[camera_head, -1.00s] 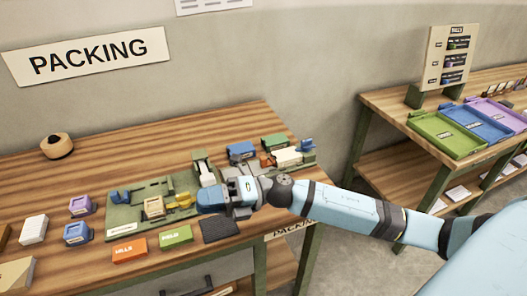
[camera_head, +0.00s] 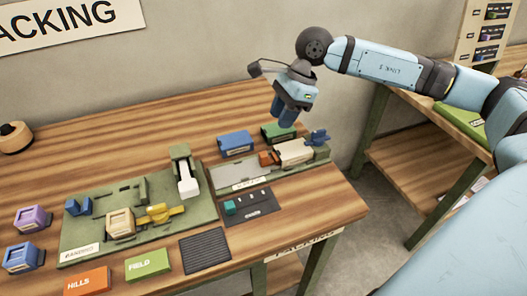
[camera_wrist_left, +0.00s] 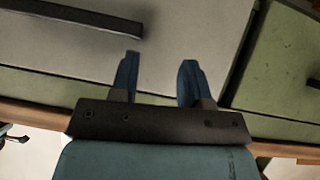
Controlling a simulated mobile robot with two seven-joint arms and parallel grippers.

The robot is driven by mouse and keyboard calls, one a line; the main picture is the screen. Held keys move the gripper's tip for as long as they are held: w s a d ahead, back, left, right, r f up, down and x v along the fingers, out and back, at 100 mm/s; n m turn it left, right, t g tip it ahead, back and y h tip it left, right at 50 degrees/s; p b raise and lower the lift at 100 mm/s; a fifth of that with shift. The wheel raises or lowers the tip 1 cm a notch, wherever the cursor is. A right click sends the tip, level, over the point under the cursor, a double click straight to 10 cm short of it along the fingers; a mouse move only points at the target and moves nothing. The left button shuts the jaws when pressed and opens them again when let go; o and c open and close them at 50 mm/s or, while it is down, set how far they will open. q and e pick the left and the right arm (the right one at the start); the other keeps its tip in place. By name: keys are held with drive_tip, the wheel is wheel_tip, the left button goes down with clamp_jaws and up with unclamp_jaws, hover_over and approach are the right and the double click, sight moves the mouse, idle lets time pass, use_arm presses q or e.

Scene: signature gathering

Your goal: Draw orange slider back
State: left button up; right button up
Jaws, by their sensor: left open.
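The orange slider (camera_head: 267,158) is a small orange-brown block at the left end of the cream body on the right green fixture (camera_head: 316,158). The cream block (camera_head: 296,151) sits beside it, with a blue part (camera_head: 318,137) at its right. My right gripper (camera_head: 284,116) hangs above and behind this fixture, blue fingers pointing down, apart from the slider. Its fingers look close together, but their gap is unclear. My left gripper (camera_wrist_left: 157,75) shows in the left wrist view, open and empty, before a grey drawer front (camera_wrist_left: 65,60). It is outside the head view.
The left green fixture (camera_head: 84,234) carries a yellow part (camera_head: 160,213), a tan block (camera_head: 120,223) and a white lever (camera_head: 187,180). Blue (camera_head: 235,143) and green (camera_head: 279,132) boxes stand behind the right fixture. A dark ribbed pad (camera_head: 205,251) lies in front. Bare wood spans the back.

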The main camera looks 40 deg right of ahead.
sight(263, 154)
drive_tip(key=x, duration=1.2)
drive_tip(key=shift+a+f, duration=0.15)
clamp_jaws()
